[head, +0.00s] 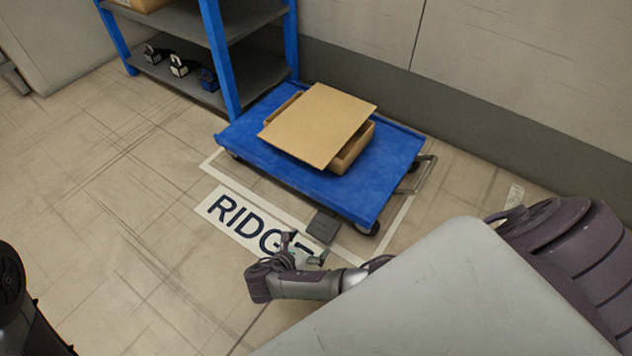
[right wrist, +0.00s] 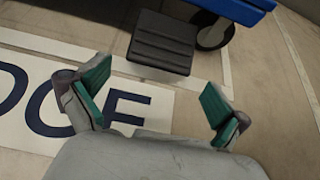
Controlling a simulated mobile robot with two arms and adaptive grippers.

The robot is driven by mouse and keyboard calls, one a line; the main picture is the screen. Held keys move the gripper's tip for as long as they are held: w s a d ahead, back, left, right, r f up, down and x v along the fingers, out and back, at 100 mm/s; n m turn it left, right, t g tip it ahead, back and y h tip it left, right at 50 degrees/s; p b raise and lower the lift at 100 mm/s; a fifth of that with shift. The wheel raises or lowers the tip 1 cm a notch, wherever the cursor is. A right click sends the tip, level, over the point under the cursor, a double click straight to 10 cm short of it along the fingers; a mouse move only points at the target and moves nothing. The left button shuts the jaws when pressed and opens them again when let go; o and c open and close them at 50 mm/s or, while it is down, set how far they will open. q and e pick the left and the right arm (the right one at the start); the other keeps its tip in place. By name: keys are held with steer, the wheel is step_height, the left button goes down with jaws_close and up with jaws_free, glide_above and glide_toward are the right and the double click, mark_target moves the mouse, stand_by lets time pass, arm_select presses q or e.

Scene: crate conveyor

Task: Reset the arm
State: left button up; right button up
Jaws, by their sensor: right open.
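My right gripper (head: 305,248) is open and empty, above the floor lettering in front of the blue cart. In the right wrist view its two green-padded fingers (right wrist: 155,96) stand wide apart with nothing between them but the floor sign. The right arm reaches in from the lower right and is partly hidden behind a large grey part of my body. A dark part of my left arm shows at the left edge; the left gripper is out of view.
A blue cart (head: 260,160) carries a cardboard box (head: 355,146) with a flat cardboard sheet (head: 318,122) on top. A dark ribbed block (right wrist: 162,42) is beside a cart wheel (right wrist: 212,32). A blue-framed shelf (head: 222,60) stands behind. The floor at left is clear.

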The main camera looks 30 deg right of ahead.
steer(key=v, duration=0.2)
steer(key=shift+s+a+r, duration=0.15)
steer(key=shift+a+r, duration=0.05)
steer(key=shift+a, duration=0.05)
stand_by(0.3)
